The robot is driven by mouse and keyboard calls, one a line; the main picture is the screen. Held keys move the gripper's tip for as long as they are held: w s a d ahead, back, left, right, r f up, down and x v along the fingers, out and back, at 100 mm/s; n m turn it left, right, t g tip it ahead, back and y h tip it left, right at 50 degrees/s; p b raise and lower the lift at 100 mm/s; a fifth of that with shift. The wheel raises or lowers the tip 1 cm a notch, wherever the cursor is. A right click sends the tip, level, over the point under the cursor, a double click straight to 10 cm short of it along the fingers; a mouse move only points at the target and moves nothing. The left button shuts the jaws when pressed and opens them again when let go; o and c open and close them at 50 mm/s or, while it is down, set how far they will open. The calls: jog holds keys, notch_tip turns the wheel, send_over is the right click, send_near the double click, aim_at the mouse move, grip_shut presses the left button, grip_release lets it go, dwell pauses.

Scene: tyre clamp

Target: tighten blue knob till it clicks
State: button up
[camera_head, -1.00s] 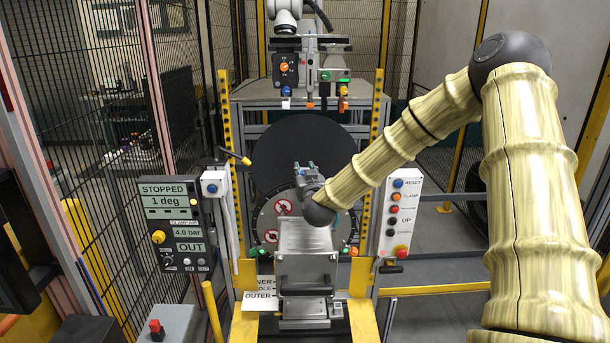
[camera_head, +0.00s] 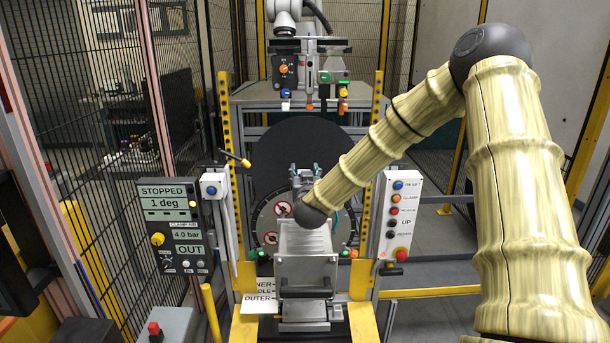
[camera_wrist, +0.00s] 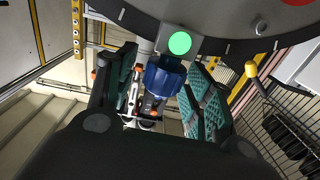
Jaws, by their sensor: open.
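In the wrist view a blue knob (camera_wrist: 163,78) sits between the two dark, green-padded fingers of my gripper (camera_wrist: 161,72). The fingers are open, one on each side of it; I cannot tell whether either touches it. A round green disc (camera_wrist: 180,43) on a grey block is just above the knob, at the rim of a large grey plate (camera_wrist: 225,25). In the head view my gripper (camera_head: 305,172) is in front of the round plate (camera_head: 264,220), and my wrist hides part of that plate. I cannot pick out this knob there.
A display panel (camera_head: 176,225) at left reads STOPPED, 1 deg, 4.0 bar, OUT. A button panel (camera_head: 402,215) stands at right. A metal box with a handle (camera_head: 306,272) is below my wrist. A yellow-tipped lever (camera_head: 236,158) juts out left of the dark disc.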

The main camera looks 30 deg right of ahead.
jog(key=shift+s+a, duration=0.1)
jog(key=v, duration=1.1)
jog(key=shift+s, duration=0.35)
jog(key=shift+a+r, duration=0.15)
